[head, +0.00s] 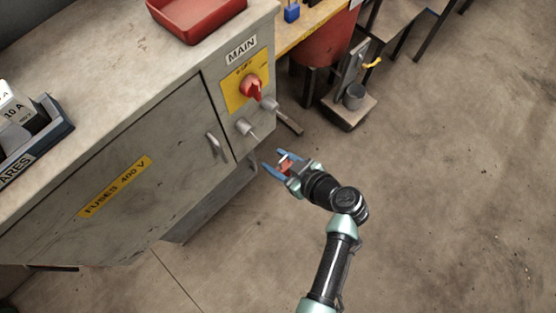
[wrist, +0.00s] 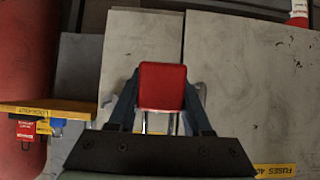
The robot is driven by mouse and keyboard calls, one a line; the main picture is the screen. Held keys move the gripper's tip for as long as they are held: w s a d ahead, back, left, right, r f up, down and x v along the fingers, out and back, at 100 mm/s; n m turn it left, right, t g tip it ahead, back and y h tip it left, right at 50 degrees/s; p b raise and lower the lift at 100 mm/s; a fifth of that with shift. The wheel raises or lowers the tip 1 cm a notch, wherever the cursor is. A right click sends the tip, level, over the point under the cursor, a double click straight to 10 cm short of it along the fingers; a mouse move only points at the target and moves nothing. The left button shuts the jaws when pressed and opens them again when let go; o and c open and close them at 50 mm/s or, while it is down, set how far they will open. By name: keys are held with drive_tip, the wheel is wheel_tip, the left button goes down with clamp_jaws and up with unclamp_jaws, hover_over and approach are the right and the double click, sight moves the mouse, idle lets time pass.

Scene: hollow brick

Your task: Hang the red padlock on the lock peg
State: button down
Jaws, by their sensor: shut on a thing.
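The red padlock (head: 286,168) is held between the blue fingers of my gripper (head: 276,164), in front of the cabinet's lower right side. In the wrist view the red padlock body (wrist: 162,86) sits between the fingertips (wrist: 162,98), its metal shackle showing below it. I cannot tell which is the lock peg.
The cabinet's door handle (head: 215,146) sticks out left of the short peg. A red tray (head: 197,14) stands on the cabinet. A lockout shelf (wrist: 70,106) with red and blue tags or padlocks is at left in the wrist view. The floor on the right is open.

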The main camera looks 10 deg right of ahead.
drive_tip(key=w+a+f+b, duration=0.1)
drive_tip(key=w+a+b, duration=0.1)
drive_tip(key=w+a, duration=0.3)
drive_tip(key=shift+w+a+f, duration=0.2)
drive_tip(key=shift+w+f, duration=0.05)
drive_tip(key=shift+w, duration=0.95)
idle(0.4)
idle(0.4)
drive_tip(key=shift+c, duration=1.3)
unclamp_jaws()
